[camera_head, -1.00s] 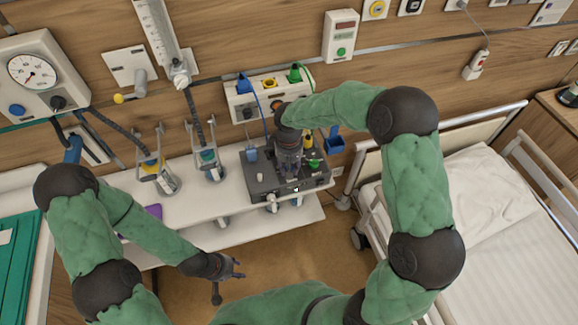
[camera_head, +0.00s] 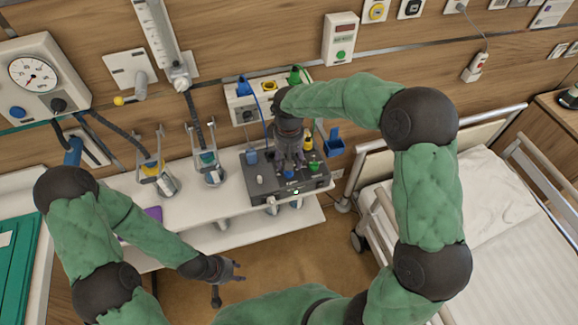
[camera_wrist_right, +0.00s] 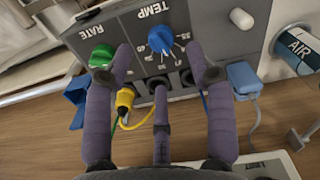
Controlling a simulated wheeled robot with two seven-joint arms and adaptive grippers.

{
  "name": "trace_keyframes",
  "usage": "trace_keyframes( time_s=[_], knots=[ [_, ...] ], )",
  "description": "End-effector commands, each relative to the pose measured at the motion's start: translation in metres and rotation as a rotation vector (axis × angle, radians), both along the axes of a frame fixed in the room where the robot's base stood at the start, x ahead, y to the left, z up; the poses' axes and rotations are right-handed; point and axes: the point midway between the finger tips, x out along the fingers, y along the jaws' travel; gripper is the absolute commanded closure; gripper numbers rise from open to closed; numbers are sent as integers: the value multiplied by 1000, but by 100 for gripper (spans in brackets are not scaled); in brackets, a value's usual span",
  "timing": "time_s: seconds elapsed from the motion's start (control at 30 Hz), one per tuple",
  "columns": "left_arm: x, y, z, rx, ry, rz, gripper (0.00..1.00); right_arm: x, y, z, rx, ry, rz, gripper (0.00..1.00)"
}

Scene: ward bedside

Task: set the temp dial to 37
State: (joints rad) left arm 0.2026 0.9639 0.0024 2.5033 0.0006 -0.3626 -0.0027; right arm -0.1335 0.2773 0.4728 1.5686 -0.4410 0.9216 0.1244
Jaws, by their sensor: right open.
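The blue temp dial (camera_wrist_right: 160,39) sits under the TEMP label on a grey device (camera_wrist_right: 222,42); numbers ring it, but I cannot read its setting for certain. In the right wrist view, my right gripper (camera_wrist_right: 160,62) is open, with two fingers on either side of the dial and the third below it. I cannot tell whether any finger touches the dial. In the head view, the device (camera_head: 262,186) stands on a white shelf, and my right gripper (camera_head: 289,165) hangs over it, partly hiding its top. My left gripper (camera_head: 232,272) is open and empty, in front of the shelf.
A green dial (camera_wrist_right: 101,56) under the RATE label lies beside the left finger, with a yellow plug (camera_wrist_right: 124,98) below. A blue plug (camera_wrist_right: 242,78) is right of the fingers. A wall socket box (camera_head: 241,108) stands behind the device; a bed (camera_head: 490,200) is to the right.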

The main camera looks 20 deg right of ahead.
Motion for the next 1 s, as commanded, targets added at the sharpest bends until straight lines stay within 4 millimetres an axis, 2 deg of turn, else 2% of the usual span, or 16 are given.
trace_keyframes(
  time_s=[0.03, 0.2, 0.4, 1.0],
  knots=[
    [0, 0, 0, 0, 0, 0, 60, 1, 0, 11, 0, -4, 1, 44],
    [0, 0, 0, 0, 0, 0, 60, 0, 0, 39, 0, -1, 0, 44],
    [0, 0, 0, 0, 0, 0, 60, 0, 0, 57, 0, 2, 0, 44],
    [0, 0, 0, 0, 0, 0, 60, -1, 0, 59, 0, 3, 0, 44]
  ],
)
